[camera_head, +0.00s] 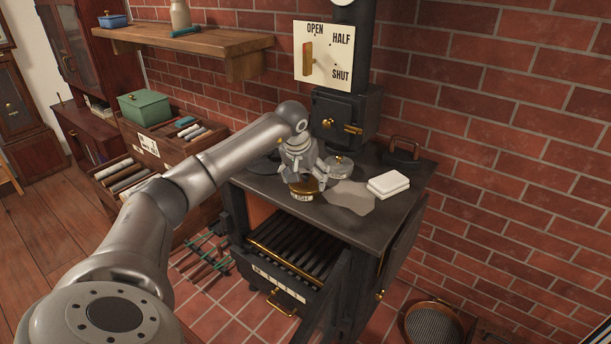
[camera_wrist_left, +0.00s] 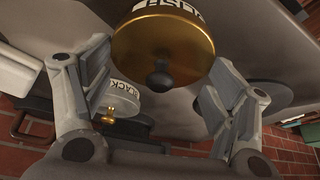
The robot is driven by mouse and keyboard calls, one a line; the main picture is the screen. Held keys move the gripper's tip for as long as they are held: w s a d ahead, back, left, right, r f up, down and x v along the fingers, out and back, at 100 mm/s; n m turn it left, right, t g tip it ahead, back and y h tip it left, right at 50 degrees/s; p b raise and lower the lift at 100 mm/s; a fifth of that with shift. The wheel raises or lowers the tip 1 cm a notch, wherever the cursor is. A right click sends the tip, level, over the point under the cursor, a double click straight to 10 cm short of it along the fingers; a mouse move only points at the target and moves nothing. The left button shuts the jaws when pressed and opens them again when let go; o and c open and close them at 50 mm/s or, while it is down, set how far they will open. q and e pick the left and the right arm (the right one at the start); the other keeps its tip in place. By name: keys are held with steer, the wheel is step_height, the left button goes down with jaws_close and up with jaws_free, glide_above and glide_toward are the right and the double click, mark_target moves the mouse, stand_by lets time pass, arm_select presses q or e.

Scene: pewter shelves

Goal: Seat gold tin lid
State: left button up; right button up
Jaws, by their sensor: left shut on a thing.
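The gold tin lid (camera_head: 304,187) is round, with a dark knob at its centre. It is over a small tin with a white label (camera_head: 301,197) on the stove top; the label's end reads "ISH". I cannot tell whether the lid is fully down on the tin. In the left wrist view the gold lid (camera_wrist_left: 182,44) is between the two fingers, near their tips, knob towards the camera. My left gripper (camera_head: 306,181) points down from above and is shut on the lid's sides. My right gripper is in neither view.
Another tin (camera_head: 339,169), marked "BLACK" in the wrist view (camera_wrist_left: 127,98), stands close behind. The stove's front edge and open grate drawer (camera_head: 283,287) are below. The stove pipe and brick wall stand behind.

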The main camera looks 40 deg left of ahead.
arm_select(q)
steer(key=o, duration=1)
steer(key=shift+r, duration=0.15)
steer(key=shift+r+p, duration=2.85)
steer(key=shift+r, duration=0.55)
